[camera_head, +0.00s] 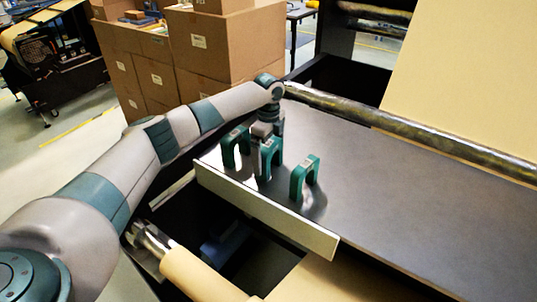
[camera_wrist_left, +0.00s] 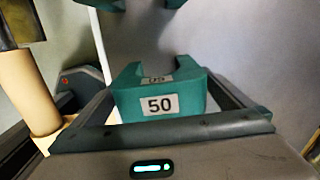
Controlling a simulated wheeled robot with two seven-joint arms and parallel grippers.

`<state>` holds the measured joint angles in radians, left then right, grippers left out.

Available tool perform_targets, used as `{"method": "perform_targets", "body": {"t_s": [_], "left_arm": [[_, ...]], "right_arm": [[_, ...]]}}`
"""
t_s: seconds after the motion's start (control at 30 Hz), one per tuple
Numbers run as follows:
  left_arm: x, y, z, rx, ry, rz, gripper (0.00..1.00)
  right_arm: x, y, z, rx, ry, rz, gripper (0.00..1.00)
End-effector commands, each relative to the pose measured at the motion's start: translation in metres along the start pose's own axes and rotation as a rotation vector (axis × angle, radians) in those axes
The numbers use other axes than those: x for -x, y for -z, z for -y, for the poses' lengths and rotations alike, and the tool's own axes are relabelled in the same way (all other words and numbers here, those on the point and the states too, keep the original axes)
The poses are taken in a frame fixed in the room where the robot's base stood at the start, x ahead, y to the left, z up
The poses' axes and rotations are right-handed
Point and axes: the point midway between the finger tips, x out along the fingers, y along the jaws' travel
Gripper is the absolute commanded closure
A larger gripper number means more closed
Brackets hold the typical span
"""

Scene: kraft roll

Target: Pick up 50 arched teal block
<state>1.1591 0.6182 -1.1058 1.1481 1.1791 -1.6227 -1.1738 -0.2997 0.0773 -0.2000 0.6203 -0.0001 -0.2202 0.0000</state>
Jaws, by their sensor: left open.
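Three arched teal blocks stand in a row near the edge of the dark table: a left one (camera_head: 236,148), a middle one (camera_head: 268,160) and a right one (camera_head: 304,178). Their numbers are too small to read in the head view. In the left wrist view, a teal block labelled 50 (camera_wrist_left: 160,98) sits between the spread fingers of my left gripper (camera_wrist_left: 165,108), which is open. In the head view this gripper (camera_head: 264,132) points down close behind the middle block, its fingertips partly hidden. My right gripper is not in view.
Another teal piece (camera_wrist_left: 100,4) shows at the top of the left wrist view. A metal roller (camera_head: 420,130) runs along the table's far side. Cardboard boxes (camera_head: 215,50) are stacked behind. The table right of the blocks (camera_head: 400,200) is clear.

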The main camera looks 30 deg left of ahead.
Motion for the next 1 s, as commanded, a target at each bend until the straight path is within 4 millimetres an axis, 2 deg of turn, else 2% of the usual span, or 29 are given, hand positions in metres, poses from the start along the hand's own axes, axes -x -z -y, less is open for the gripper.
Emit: {"method": "perform_targets", "body": {"t_s": [0.23, 0.27, 0.4, 0.43, 0.77, 1.0], "left_arm": [[0.001, 0.000, 0.000, 0.000, 0.000, 0.000, 0.00], [0.001, 0.000, 0.000, 0.000, 0.000, 0.000, 0.05], [0.001, 0.000, 0.000, 0.000, 0.000, 0.000, 0.38], [0.001, 0.000, 0.000, 0.000, 0.000, 0.000, 0.42], [0.004, 0.000, 0.001, 0.000, 0.002, 0.000, 0.42], [0.024, 0.000, 0.001, 0.001, 0.004, 0.000, 0.42]], "right_arm": [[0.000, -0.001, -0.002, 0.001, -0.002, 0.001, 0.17], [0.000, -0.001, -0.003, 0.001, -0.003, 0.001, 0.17], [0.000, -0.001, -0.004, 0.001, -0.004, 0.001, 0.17], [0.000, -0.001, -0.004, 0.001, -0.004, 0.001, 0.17], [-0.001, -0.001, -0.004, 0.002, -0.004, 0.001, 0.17], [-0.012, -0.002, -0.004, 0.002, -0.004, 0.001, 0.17]]}}
